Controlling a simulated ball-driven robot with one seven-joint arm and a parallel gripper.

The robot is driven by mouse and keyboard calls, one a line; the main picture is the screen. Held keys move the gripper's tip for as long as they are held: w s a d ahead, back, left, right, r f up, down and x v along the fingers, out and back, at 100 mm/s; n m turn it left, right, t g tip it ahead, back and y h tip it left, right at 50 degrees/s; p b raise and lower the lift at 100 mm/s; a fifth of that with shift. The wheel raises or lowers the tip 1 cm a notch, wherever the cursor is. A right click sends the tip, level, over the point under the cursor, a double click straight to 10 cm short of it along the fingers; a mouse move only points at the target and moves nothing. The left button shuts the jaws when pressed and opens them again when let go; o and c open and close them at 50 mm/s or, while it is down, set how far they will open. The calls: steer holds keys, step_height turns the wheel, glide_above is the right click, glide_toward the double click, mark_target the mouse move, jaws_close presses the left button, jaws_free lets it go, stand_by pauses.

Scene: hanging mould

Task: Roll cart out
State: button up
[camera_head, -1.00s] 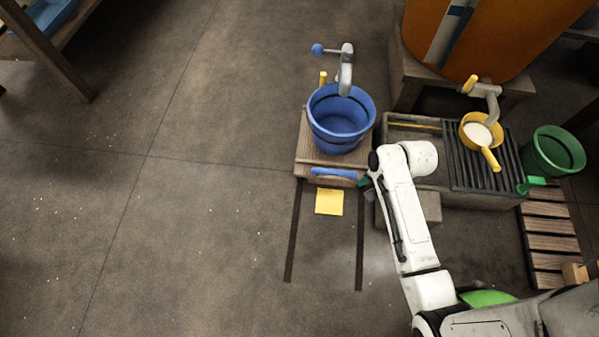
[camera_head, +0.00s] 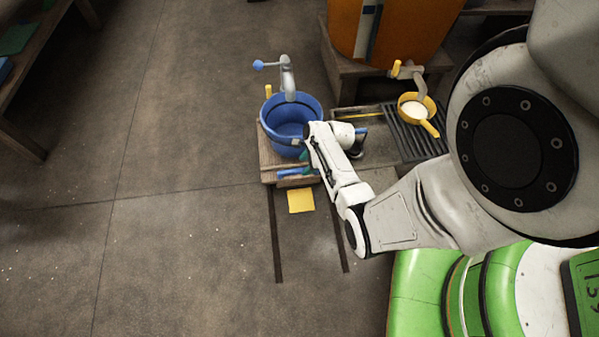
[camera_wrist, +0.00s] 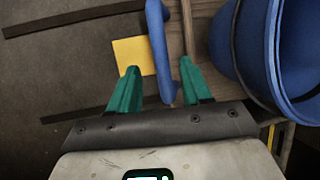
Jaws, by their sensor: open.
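The low wooden cart (camera_head: 268,163) stands at the far end of two dark floor strips. A blue bucket (camera_head: 291,122) sits on it. The cart's blue handle (camera_head: 290,173) is on its near side, and its right part is hidden behind my arm in the head view. In the wrist view the handle (camera_wrist: 164,60) runs between the teal fingers of my gripper (camera_wrist: 160,70). The fingers are open, one on each side of the bar, with a gap beside it. In the head view my gripper (camera_head: 304,165) is mostly hidden by my wrist.
A yellow square (camera_head: 300,201) lies on the floor between the dark strips (camera_head: 276,235). A spout (camera_head: 288,78) hangs over the bucket. To the right are a slatted drain (camera_head: 420,145), a yellow ladle (camera_head: 415,108) and an orange tank (camera_head: 400,30).

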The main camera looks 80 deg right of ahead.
mark_target(300, 170)
steer(key=b+x, duration=0.2)
steer(key=x, duration=0.3)
steer(key=shift+c, duration=0.2)
jaws_close()
stand_by(0.3)
